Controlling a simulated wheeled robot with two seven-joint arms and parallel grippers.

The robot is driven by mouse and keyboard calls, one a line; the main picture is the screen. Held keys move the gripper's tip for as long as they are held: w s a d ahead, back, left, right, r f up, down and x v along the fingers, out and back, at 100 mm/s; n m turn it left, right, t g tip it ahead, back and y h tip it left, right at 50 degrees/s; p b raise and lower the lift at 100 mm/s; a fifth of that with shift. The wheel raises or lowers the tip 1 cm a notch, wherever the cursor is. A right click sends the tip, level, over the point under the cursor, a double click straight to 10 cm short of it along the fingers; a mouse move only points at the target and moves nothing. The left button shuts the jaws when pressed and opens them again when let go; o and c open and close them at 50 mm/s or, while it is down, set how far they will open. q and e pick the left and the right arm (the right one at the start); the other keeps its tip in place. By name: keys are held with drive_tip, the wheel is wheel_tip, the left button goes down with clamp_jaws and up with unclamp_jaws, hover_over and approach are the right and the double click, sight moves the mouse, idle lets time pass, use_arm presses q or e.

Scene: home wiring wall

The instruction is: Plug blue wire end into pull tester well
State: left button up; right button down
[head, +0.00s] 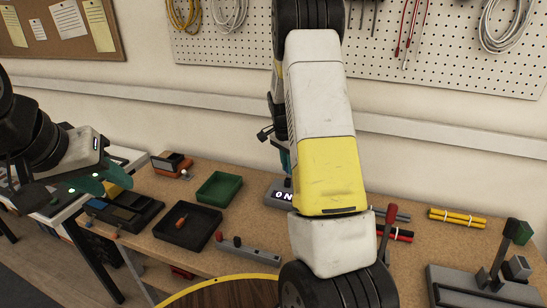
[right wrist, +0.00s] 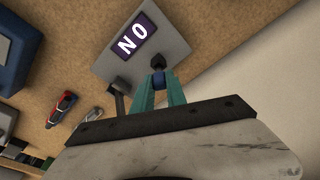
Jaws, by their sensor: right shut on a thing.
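The pull tester is a grey box with a lit display; its display (head: 283,196) shows beside my right arm in the head view. In the right wrist view the tester (right wrist: 172,45) lies just beyond my right gripper (right wrist: 158,78). That gripper's teal fingers are shut on a small dark blue piece, the blue wire end (right wrist: 158,76). Its tip is at the tester's near edge, by a black fitting (right wrist: 158,61); I cannot tell whether it is inside the well. My right arm hides this spot in the head view. My left gripper (head: 108,183) is open and empty at the far left.
A green tray (head: 219,187) and a black tray (head: 188,228) stand left of the tester. Yellow sticks (head: 457,217) and a lever press (head: 490,280) are at right. A pegboard (head: 440,60) hangs behind.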

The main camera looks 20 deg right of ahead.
drive_tip(key=shift+f, duration=1.2)
drive_tip(key=c, duration=1.3)
unclamp_jaws()
drive_tip(key=shift+o, duration=0.2)
drive_tip(key=shift+r, duration=0.1)
wheel_tip(320, 180, up, 8)
drive_tip(key=a, duration=0.1)
drive_tip(key=shift+s+f, duration=0.2)
